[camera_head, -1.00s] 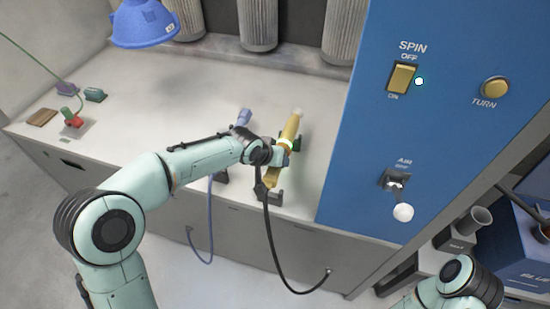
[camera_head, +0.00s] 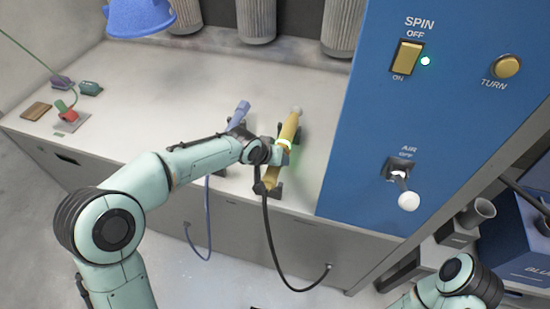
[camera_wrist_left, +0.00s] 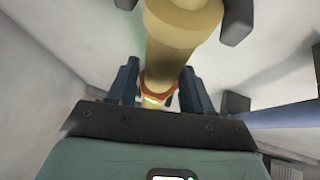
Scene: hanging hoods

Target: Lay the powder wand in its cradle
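The powder wand (camera_head: 290,128) is a yellow tube with a glowing green band and a black hose at its near end. It lies at a slant along its dark cradle (camera_head: 276,190) on the bench; whether it rests fully in the forks is hard to tell. In the left wrist view the wand (camera_wrist_left: 178,38) runs between two dark forks. My left gripper (camera_wrist_left: 160,80) has one finger on each side of the wand at an orange-looking band, close against it. The arm partly covers this in the head view. My right gripper is out of view.
A second, blue wand (camera_head: 238,115) with a blue hose lies just left. A blue panel (camera_head: 460,120) with switches rises close on the right. A blue hood (camera_head: 140,18) hangs at upper left. Small items, including a red one (camera_head: 67,114), sit far left; bench between is clear.

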